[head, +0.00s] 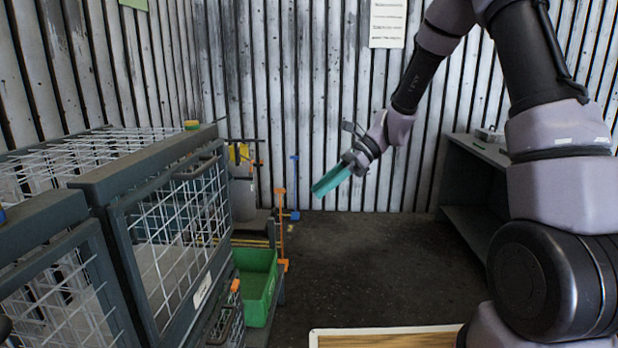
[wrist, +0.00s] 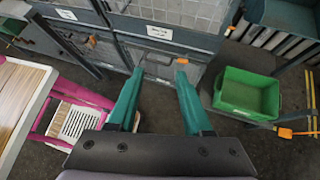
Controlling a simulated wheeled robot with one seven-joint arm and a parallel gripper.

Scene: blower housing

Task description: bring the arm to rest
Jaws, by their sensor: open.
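My gripper (head: 330,180) hangs in the air over the dark floor in the middle of the head view, with its teal fingers pointing down and to the left. In the wrist view my gripper (wrist: 160,82) shows two teal fingers spread apart with nothing between them. My arm comes down from the upper right of the head view and is bent, not touching anything that I can see.
Mesh cages (head: 178,240) stand at the left. A green bin (head: 257,287) sits low beside them and also shows in the wrist view (wrist: 247,95). A grey bench (head: 478,150) stands at the right wall. A wooden-topped surface (head: 385,340) lies at the front. The middle floor is clear.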

